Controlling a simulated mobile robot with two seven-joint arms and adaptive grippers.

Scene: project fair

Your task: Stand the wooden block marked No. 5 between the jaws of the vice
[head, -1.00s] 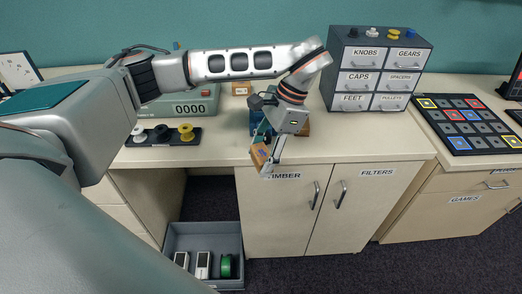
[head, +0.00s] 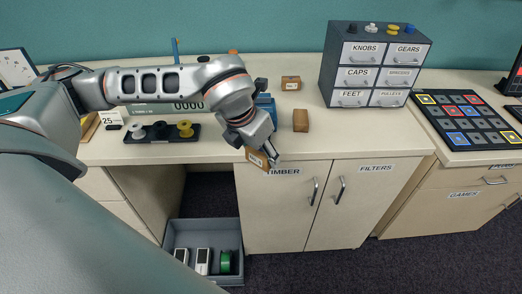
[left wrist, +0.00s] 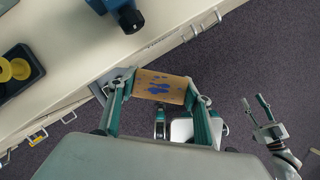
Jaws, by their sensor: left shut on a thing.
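My left gripper (head: 264,158) is shut on a small wooden block (head: 256,158), out past the counter's front edge, above the TIMBER door. The block has a pale label too small to read in the head view. In the left wrist view the block (left wrist: 160,87) sits between both fingers and shows blue stains. The blue vice (head: 266,102) stands on the counter behind the gripper, partly hidden by my arm; part of it shows in the left wrist view (left wrist: 118,12). Its jaw gap is not visible. My right gripper (left wrist: 256,112) shows at the right of the left wrist view, fingers apart and empty.
Two other wooden blocks, one (head: 290,82) at the back and one (head: 301,121) nearer, stand right of the vice. A drawer cabinet (head: 347,38) stands further right. A dark tray with spools (head: 150,141) lies left. A grey crate (head: 236,280) is on the floor below.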

